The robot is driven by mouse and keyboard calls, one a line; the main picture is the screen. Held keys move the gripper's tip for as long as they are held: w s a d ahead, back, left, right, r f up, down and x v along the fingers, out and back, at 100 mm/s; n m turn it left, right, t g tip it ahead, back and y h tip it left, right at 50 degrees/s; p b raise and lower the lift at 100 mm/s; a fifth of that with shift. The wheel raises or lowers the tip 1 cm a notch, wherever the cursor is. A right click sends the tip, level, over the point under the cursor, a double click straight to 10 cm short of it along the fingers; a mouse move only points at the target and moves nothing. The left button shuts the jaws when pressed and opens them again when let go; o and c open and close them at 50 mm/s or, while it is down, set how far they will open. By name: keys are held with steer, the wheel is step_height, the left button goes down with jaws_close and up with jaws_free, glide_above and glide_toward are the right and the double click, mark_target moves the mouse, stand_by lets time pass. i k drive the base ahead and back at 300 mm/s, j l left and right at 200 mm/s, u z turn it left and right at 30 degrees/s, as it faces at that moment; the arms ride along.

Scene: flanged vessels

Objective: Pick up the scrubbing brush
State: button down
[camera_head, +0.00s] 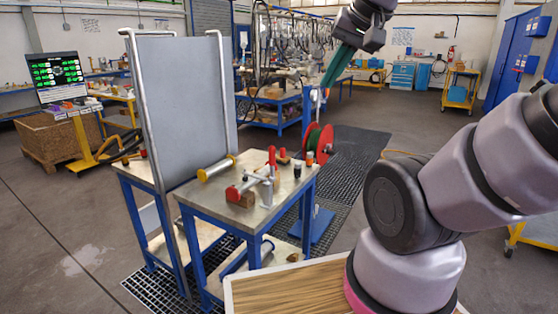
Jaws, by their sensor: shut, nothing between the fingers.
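I cannot make out the scrubbing brush for certain. A small brown piece (284,158) lies near the far edge of the blue-legged workbench (225,207), too small to identify. Another small brown item (293,257) lies on the bench's lower shelf. My gripper (325,86) is at the upper middle, at the end of my arm. Its long teal fingers point down and left, shut and empty. It is up in the air, above and beyond the bench top.
A tall grey panel with a tube frame (184,95) stands on the bench's left. A yellow-ended cylinder (216,168), a red-handled clamp (254,183) and small bottles (297,170) are on top. A red-and-green reel (319,143) is beyond. Floor (405,115) is open to the right.

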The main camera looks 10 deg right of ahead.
mark_target(281, 159)
steer(key=i+l, duration=0.25)
steer(key=i+l+u, duration=0.1)
steer(key=i+l, duration=0.15)
steer(key=l, duration=0.15)
steer(key=i+l, duration=0.25)
steer(key=l, duration=0.15)
steer(key=i+l+u, duration=0.1)
steer(key=i+l, duration=0.4)
steer(key=l, duration=0.2)
steer(key=i+l+u, duration=0.1)
steer(key=l, duration=0.3)
steer(key=i+l, duration=0.35)
steer(key=u, duration=0.05)
